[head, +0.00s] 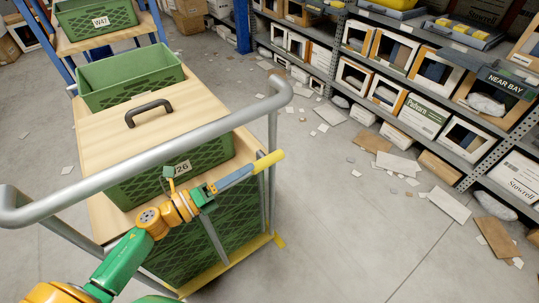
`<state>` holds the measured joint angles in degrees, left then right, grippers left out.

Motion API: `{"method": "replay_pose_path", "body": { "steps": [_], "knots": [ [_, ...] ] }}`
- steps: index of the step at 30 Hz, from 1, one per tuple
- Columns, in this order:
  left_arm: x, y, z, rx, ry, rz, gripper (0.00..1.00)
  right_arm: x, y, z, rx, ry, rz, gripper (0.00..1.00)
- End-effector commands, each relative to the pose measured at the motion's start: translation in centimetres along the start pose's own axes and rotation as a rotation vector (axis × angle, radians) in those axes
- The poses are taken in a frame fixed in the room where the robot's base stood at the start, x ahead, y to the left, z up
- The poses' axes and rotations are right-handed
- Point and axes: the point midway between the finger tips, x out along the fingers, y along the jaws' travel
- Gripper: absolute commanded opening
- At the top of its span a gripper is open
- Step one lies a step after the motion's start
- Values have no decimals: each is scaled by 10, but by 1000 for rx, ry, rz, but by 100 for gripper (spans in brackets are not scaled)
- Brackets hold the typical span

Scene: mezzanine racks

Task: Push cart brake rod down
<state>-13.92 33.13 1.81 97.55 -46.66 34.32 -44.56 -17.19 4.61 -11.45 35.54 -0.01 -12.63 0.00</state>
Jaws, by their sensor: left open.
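The cart (205,130) has a grey tubular push handle across its near side. A bar with a yellow end (269,160) shows at the cart's right rear post and appears to be the brake rod. My left gripper (238,177) reaches over the handle side of the cart, at the near end of that bar. It is open, with nothing seen held in it. It overlaps the bar in the picture, and I cannot tell whether they touch. The rod's lower part is not clear behind the arm. My right gripper is not in view.
The cart carries green crates (130,78) and a wooden lid with a dark handle (149,112). Racks (455,95) with boxes stand at the right. Cardboard and paper scraps (398,163) lie before them. Bare floor (340,220) lies right of the cart.

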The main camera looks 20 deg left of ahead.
Motion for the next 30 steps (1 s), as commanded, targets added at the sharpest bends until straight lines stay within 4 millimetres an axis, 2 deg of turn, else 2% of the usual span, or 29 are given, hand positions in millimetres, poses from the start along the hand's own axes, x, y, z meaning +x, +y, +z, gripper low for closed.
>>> {"method": "replay_pose_path", "body": {
  "steps": [5,12,15,23,26,30],
  "knots": [
    [6,-2,-2,32,29,-12,63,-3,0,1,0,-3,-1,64],
    [54,-3,-3,29,27,-13,63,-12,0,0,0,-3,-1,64],
    [66,-2,-4,29,28,-11,63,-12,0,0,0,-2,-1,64],
    [70,-1,-6,29,29,-10,63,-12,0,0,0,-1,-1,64],
    [70,-1,-6,29,29,-10,41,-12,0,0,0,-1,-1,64],
    [70,-1,-5,29,28,-10,4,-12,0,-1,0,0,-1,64]
  ]
}}
